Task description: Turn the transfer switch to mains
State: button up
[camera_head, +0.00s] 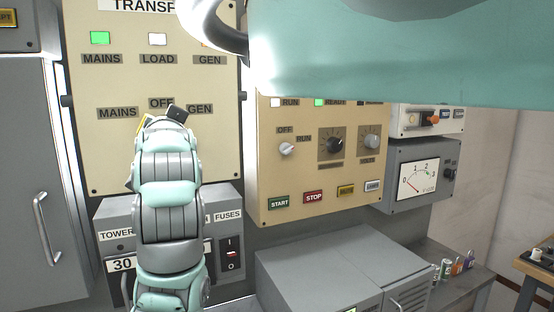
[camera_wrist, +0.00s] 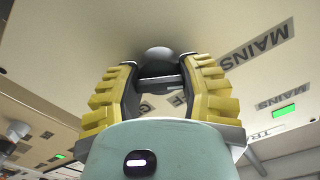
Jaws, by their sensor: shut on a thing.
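The beige transfer panel (camera_head: 205,80) is at upper left in the head view, with MAINS, OFF and GEN labels around its switch. My arm hides most of the switch there, and I cannot tell where its pointer stands. In the wrist view the switch's dark rounded knob (camera_wrist: 158,62) sits between the yellow-padded fingers of my gripper (camera_wrist: 157,82). The gripper is shut on it, close to the panel face. A MAINS label (camera_wrist: 262,45) shows to the right in that view. The MAINS lamp (camera_head: 100,38) is green; the LOAD lamp (camera_head: 157,39) is whitish.
A generator panel (camera_head: 320,190) with knobs and START and STOP buttons stands to the right. A fuse box (camera_head: 230,245) is below the transfer panel. A meter box (camera_head: 420,175) is further right. A grey cabinet (camera_head: 35,180) with a handle is at left. My teal arm link fills the upper right.

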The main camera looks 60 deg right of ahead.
aim_at(160, 79)
jog(key=o, duration=1.2)
jog(key=shift+r, duration=0.15)
notch_tip(160, 79, up, 10)
jog(key=shift+f, duration=0.1)
dwell(0.5)
